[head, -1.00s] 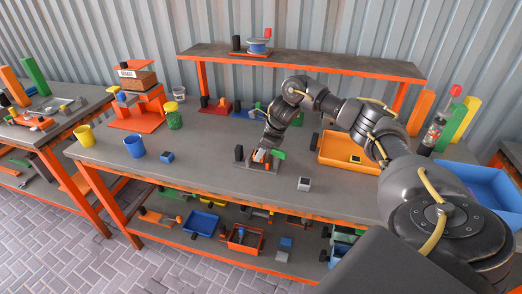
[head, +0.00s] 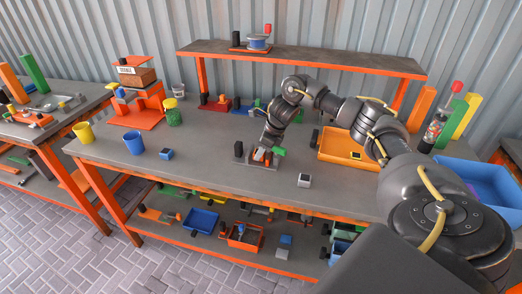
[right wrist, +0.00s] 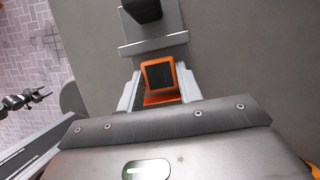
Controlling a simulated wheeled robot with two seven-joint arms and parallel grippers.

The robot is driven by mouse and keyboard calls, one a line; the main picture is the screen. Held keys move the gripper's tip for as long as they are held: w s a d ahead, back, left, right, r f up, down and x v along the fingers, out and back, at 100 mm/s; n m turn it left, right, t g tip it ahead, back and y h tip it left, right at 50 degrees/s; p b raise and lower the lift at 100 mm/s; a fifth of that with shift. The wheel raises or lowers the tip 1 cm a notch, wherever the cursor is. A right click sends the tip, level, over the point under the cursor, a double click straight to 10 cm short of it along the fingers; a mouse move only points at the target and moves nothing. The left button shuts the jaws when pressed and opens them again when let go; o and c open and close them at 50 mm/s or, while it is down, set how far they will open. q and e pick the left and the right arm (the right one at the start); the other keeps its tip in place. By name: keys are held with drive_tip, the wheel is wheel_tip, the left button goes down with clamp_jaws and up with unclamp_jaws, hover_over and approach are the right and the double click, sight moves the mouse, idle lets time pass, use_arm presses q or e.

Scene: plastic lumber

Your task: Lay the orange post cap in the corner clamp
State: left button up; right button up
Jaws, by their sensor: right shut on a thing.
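The orange post cap (right wrist: 158,76), a small square piece with a dark face, sits between the pale fingers of my right gripper (right wrist: 160,90), which is shut on it. In the head view my right gripper (head: 262,154) is low over the corner clamp (head: 265,166), a grey plate with a black knob on its left. In the right wrist view the clamp (right wrist: 155,42) lies just beyond the cap, its black knob at the top. I cannot tell whether the cap touches the clamp.
A blue mug (head: 134,144) and a small blue block (head: 166,154) stand to the left. The bench front around the clamp is clear.

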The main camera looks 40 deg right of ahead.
drive_tip(key=shift+f, duration=0.2)
drive_tip(key=o, duration=1.1)
drive_tip(key=shift+c, duration=0.2)
drive_tip(key=v, duration=0.9)
drive_tip(key=shift+r, duration=0.3)
drive_tip(key=shift+s+d+r+p, duration=0.2)
drive_tip(key=shift+s+r+p, duration=0.15)
drive_tip(key=shift+r, duration=0.25)
drive_tip(key=shift+w, duration=0.1)
